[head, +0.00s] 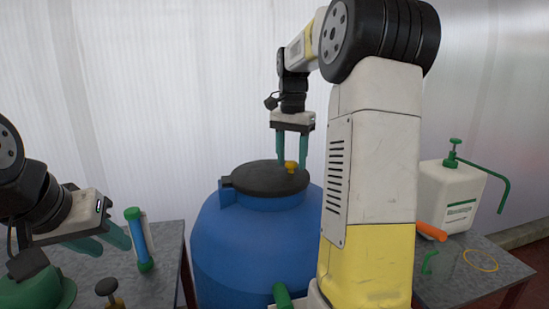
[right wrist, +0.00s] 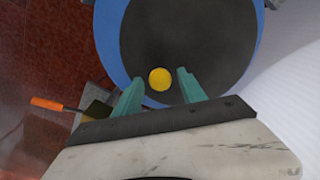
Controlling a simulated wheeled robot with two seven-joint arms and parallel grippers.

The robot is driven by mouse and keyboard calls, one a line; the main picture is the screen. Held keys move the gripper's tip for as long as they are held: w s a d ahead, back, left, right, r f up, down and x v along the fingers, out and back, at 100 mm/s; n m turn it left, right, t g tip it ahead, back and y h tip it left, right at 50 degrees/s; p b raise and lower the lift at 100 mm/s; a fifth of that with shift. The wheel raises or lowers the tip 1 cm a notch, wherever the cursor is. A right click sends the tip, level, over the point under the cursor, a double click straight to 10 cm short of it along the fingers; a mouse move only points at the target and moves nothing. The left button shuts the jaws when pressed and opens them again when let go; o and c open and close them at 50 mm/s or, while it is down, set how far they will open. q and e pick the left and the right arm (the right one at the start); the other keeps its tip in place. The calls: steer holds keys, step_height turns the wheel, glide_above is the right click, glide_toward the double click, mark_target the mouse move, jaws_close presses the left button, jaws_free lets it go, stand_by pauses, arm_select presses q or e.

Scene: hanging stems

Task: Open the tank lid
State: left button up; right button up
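The blue tank (head: 240,243) stands in the middle of the head view. Its dark round lid (head: 262,179) lies flat on top, shut, with a yellow knob (head: 291,167) near its right side. My right gripper (head: 305,158) points down over the lid, with its green fingers apart around the knob's sides. In the right wrist view the yellow knob (right wrist: 160,79) shows between the two open fingertips (right wrist: 158,86), with gaps on both sides. My left gripper (head: 112,243) is at the left over the grey table, with its fingers apart and nothing seen between them.
A grey table (head: 170,280) at left holds a blue-and-green tube (head: 138,240), a green container (head: 38,285) and a yellow-topped item (head: 107,290). The right table (head: 455,285) holds a white sprayer (head: 450,195), an orange-handled tool (head: 431,231) and a yellow ring (head: 481,260).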

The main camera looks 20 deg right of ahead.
jaws_close()
stand_by(1.2)
